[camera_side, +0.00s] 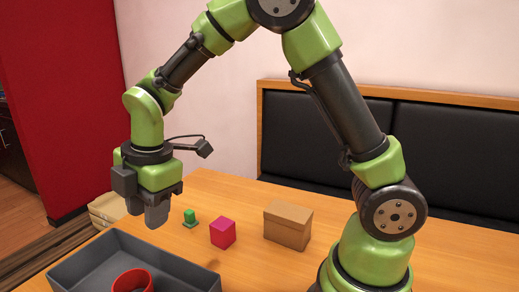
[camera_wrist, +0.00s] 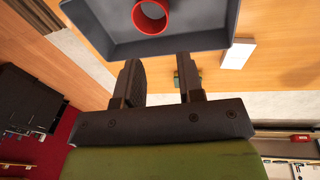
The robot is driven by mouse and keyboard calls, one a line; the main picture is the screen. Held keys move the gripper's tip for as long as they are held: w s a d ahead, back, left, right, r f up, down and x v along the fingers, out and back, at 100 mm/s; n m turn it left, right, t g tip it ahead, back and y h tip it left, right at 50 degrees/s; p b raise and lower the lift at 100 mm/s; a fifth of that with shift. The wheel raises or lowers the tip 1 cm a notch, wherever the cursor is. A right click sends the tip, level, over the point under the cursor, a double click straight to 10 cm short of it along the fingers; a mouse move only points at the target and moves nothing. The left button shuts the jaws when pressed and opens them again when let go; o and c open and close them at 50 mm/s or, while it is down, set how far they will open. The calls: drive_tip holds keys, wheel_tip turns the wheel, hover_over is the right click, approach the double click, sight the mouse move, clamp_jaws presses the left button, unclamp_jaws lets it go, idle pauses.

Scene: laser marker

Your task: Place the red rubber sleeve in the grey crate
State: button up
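The red rubber sleeve (camera_side: 131,284) is a short open ring. It stands inside the grey crate (camera_side: 95,258), at the bottom left of the side view and partly cut off by the frame edge. In the wrist view the sleeve (camera_wrist: 151,31) shows inside the crate (camera_wrist: 190,41) at the top. My gripper (camera_side: 157,216) points down above the table, just beyond the crate's far wall and clear of the sleeve. In the wrist view my gripper's fingers (camera_wrist: 160,82) are apart, with nothing held between them.
A small green object (camera_side: 190,218) stands on the table just right of my gripper. A magenta cube (camera_side: 222,233) and a brown cardboard box (camera_side: 288,225) stand farther right. A pale box (camera_side: 107,208) lies behind my gripper. The wooden table (camera_side: 262,262) is bare between the crate and my base.

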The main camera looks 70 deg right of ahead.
drive_tip(key=s+d+r+m+t, duration=0.2)
drive_tip(key=s+r+m, duration=0.3)
drive_tip(key=s+m, duration=0.4)
drive_tip(key=s+d+r+m+t+y, duration=0.1)
drive_tip(key=s+d+r+m+t, duration=0.2)
drive_tip(key=s+r+m, duration=0.3)
drive_tip(key=s+m, duration=0.3)
drive_tip(key=m, duration=0.3)
drive_tip(key=shift+s+d+r, duration=0.15)
drive_tip(key=shift+d+r, duration=0.15)
drive_tip(key=shift+d, duration=0.05)
